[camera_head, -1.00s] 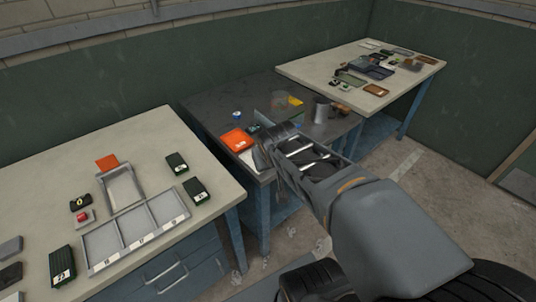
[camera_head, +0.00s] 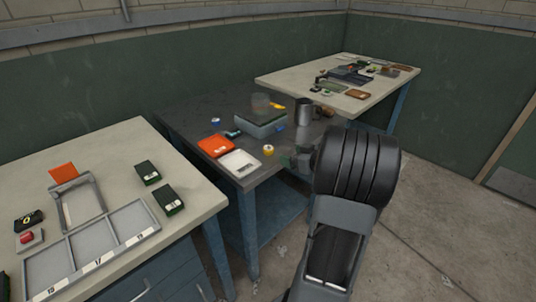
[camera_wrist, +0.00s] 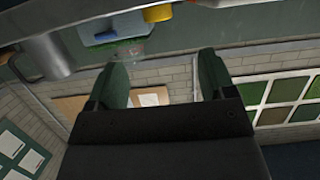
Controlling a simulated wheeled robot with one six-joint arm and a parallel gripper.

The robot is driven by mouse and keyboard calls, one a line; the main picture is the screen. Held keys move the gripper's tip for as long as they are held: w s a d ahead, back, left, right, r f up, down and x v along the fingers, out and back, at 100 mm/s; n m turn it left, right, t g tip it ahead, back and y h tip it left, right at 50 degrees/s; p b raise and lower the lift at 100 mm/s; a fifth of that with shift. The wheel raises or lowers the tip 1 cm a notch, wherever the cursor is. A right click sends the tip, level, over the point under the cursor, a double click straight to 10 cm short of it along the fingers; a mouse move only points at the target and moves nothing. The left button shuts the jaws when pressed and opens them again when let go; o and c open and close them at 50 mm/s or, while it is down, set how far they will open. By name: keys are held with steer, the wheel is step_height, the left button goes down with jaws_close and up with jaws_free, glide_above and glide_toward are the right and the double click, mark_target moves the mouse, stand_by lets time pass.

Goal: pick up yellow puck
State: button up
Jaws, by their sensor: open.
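The yellow puck (camera_head: 268,150) looks like a small round yellow piece with a pale middle. It lies on the dark table (camera_head: 190,103) near its front edge, right of a white scale-like device (camera_head: 239,163). My gripper (camera_head: 297,160) is just right of it in the head view, mostly hidden behind my arm. In the wrist view, my gripper's two dark green fingers (camera_wrist: 161,78) are apart with nothing between them. A yellow round thing (camera_wrist: 158,13) shows cut off at the top edge there, beyond the fingertips; I cannot tell if it is the same puck.
A grey box (camera_head: 260,122) stands behind the puck, with a flat yellow piece (camera_head: 277,105) near its back. A metal mug (camera_head: 303,112), an orange box (camera_head: 215,145) and a blue round piece (camera_head: 216,121) share the table. Pale tables stand left and back right.

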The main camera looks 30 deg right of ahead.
mark_target(268, 147)
steer(key=b+x, duration=0.1)
steer(key=x, duration=1)
steer(key=shift+d+r, duration=0.1)
steer(key=shift+d, duration=0.05)
steer(key=c, duration=1)
steer(key=shift+r, duration=0.1)
